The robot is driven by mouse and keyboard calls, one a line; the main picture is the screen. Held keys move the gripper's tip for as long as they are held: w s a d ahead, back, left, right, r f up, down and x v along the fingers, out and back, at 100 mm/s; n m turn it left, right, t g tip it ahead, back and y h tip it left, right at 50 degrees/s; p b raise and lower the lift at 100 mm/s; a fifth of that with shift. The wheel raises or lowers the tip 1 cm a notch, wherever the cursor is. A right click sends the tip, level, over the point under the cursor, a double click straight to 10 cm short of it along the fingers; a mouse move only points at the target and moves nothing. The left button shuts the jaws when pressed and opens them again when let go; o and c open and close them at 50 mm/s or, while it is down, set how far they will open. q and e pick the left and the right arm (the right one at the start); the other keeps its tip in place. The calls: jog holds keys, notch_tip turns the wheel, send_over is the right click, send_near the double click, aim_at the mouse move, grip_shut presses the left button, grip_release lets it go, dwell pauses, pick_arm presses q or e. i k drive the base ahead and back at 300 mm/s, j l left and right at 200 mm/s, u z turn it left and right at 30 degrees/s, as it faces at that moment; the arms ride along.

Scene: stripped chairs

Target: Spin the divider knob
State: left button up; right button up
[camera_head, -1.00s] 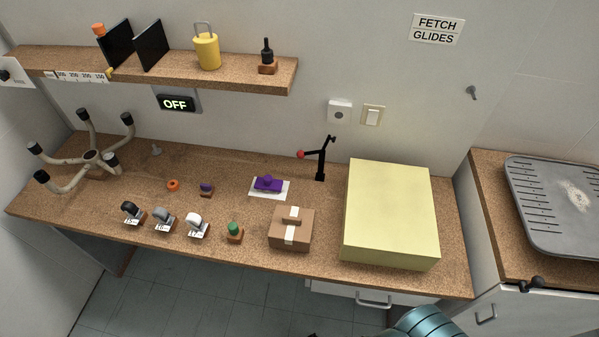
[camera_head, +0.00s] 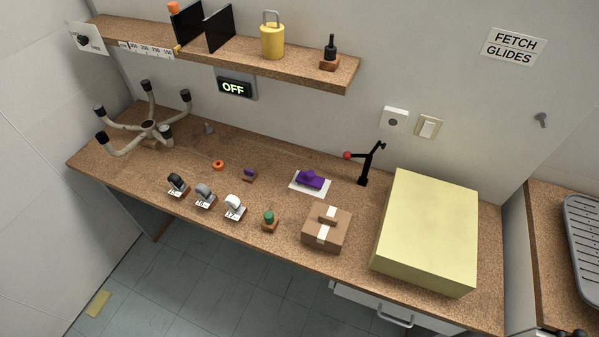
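Two black upright panels stand on the wall shelf in the head view, a left one (camera_head: 186,24) and a right one (camera_head: 219,29). An orange cap (camera_head: 174,8) shows at the top left of the left panel. A black round knob (camera_head: 83,40) sits on a white plate on the wall at the shelf's left end. No label readable here says which of these is the divider knob. Neither of my grippers is in view.
The cork-topped bench holds a legged chair base (camera_head: 148,126), several small casters, a brown box (camera_head: 327,229) and a large yellow block (camera_head: 428,232). A yellow padlock-like weight (camera_head: 272,40) and a black-handled tool (camera_head: 330,52) stand on the shelf. An OFF display (camera_head: 234,88) hangs below.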

aim_at(84, 40)
jog(key=u, duration=1.25)
jog(key=i+j+z, duration=0.1)
jog(key=z, duration=0.25)
jog(key=i+j+z, duration=0.1)
jog(key=j+z, duration=0.15)
jog(key=z, duration=0.15)
jog(key=j+z, duration=0.2)
jog(key=z, duration=0.15)
jog(key=i+j, duration=0.05)
